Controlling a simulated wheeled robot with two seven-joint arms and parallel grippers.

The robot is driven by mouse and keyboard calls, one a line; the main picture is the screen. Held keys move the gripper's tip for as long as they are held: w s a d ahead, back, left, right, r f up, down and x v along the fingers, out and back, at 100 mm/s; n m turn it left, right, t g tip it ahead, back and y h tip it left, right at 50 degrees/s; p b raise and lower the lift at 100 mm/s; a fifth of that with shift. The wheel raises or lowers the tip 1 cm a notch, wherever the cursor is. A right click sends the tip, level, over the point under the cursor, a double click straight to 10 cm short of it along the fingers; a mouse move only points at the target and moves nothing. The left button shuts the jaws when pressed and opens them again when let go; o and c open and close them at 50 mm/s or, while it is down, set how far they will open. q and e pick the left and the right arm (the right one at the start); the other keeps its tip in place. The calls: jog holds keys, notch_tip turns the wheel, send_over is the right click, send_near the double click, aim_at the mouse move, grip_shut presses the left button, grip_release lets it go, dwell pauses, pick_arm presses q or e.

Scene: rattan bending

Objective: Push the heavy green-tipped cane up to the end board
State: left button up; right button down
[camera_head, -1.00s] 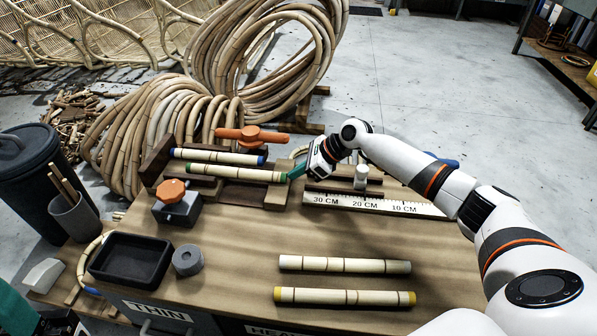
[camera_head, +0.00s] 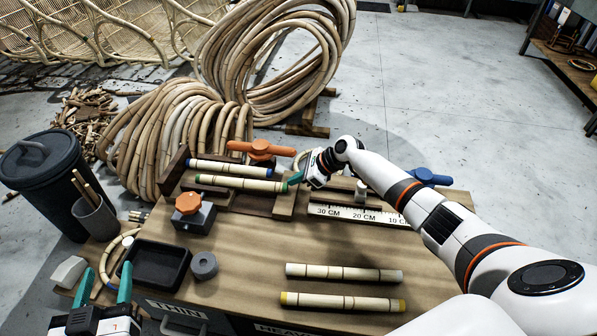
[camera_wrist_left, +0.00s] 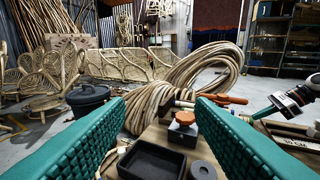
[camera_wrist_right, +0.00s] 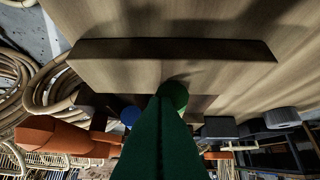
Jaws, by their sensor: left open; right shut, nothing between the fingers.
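The green-tipped cane (camera_head: 240,183) lies in the wooden trough at the back of the bench, just in front of a blue-tipped cane (camera_head: 228,168). Its left end is close to the dark end board (camera_head: 172,172); I cannot tell whether they touch. My right gripper (camera_head: 295,179) is shut and empty, its fingertips at the green tip. In the right wrist view the green end (camera_wrist_right: 174,95) shows right at the closed fingers (camera_wrist_right: 160,105), apparently touching. My left gripper (camera_head: 107,281) is open and empty, low at the left.
An orange-knobbed block (camera_head: 193,215), black tray (camera_head: 158,265) and grey ring (camera_head: 204,265) stand at the bench's left. A white-tipped cane (camera_head: 343,273) and yellow-tipped cane (camera_head: 343,301) lie in front. A ruler (camera_head: 358,215) is right of the trough. The bench middle is clear.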

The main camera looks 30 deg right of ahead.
aim_at(272, 185)
jog(key=p, duration=0.2)
jog(key=a+p, duration=0.1)
jog(key=shift+s+a+f+p, duration=0.1)
jog(key=shift+a+f+p, duration=0.1)
jog(key=shift+a+p, duration=0.15)
jog(key=shift+w+a+f+p, duration=0.15)
jog(key=shift+w+a+p, duration=0.05)
jog(key=shift+a+p, duration=0.35)
jog(key=shift+w+a+f+p, duration=0.1)
jog(key=shift+w+a+p, duration=0.05)
jog(key=shift+a+p, duration=0.4)
jog(key=shift+w+a+f+g, duration=0.3)
jog(key=shift+w+a, duration=0.5)
jog(key=shift+a, duration=0.1)
jog(key=shift+w+a+r, duration=0.1)
jog(key=shift+w+a, duration=0.05)
pick_arm(q)
jog(key=s+a+f+g+y, duration=0.1)
jog(key=s+a+f+g, duration=0.2)
jog(key=s+f+g, duration=0.2)
jog(key=s+a+f+g+y, duration=0.2)
jog(key=s+f+g, duration=0.4)
jog(key=s+g, duration=0.2)
jog(key=shift+s+a+n+y, duration=0.3)
jog(key=shift+s+a, duration=0.1)
jog(key=shift+s, duration=0.8)
pick_arm(e)
jog(key=shift+r, duration=0.1)
